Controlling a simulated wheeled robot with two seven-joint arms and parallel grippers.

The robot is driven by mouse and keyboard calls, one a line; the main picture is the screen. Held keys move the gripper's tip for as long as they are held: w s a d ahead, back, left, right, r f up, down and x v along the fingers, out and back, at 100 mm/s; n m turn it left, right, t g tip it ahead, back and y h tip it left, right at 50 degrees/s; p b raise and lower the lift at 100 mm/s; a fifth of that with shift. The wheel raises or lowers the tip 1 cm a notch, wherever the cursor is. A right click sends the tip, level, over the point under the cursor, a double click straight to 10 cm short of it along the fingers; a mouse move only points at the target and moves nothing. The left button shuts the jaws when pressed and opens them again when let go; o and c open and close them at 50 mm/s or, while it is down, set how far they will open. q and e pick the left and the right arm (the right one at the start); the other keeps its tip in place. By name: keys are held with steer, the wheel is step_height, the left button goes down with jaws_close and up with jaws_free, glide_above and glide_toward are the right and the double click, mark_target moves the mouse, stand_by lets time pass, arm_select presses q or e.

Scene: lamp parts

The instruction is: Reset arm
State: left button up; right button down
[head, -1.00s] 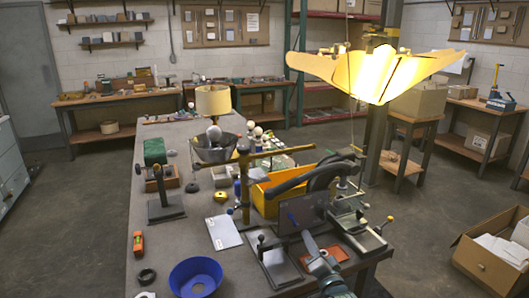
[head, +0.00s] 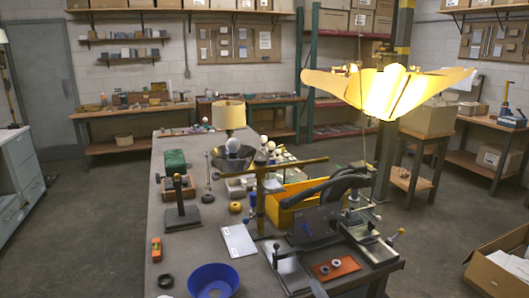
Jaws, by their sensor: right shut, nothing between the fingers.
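My right gripper (head: 317,289) shows only as a small piece at the bottom edge, in front of the bench. It is shut and holds nothing. My left gripper is not in view. The lit, fan-shaped lampshade (head: 388,92) hangs over the right part of the bench. A small lamp with a beige shade (head: 229,115) stands farther back, near a grey bowl (head: 232,163) with a white bulb. A blue bowl (head: 212,280) sits at the near edge of the bench.
The grey bench (head: 182,245) carries a brass stand (head: 262,190), a yellow bin (head: 288,196), a black-handled tool (head: 325,195), an orange plate (head: 336,268) and a white sheet (head: 238,240). An open cardboard box (head: 490,273) is on the floor at right.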

steer(key=s+f+n+g, duration=0.25)
steer(key=s+f, duration=0.45)
steer(key=s, duration=0.4)
steer(key=s+d+f+n+g+h, duration=0.1)
steer(key=s+d+f+n+g, duration=0.15)
steer(key=s, duration=0.95)
steer(key=s+d+f+n+g+h, duration=0.15)
steer(key=s+g, duration=0.25)
steer(key=s, duration=0.8)
steer(key=s+d+f+n+g+h, duration=0.1)
steer(key=s+d+n+g, duration=0.2)
steer(key=s, duration=0.9)
step_height(320, 180, down, 30)
steer(key=s+m+g, duration=0.1)
steer(key=s+g, duration=0.1)
steer(key=s+d+f+g, duration=0.1)
steer(key=s+d+f, duration=0.2)
steer(key=s+f, duration=1.2)
steer(key=shift+s+f, duration=0.2)
steer(key=shift+s, duration=1)
steer(key=shift+h, duration=0.25)
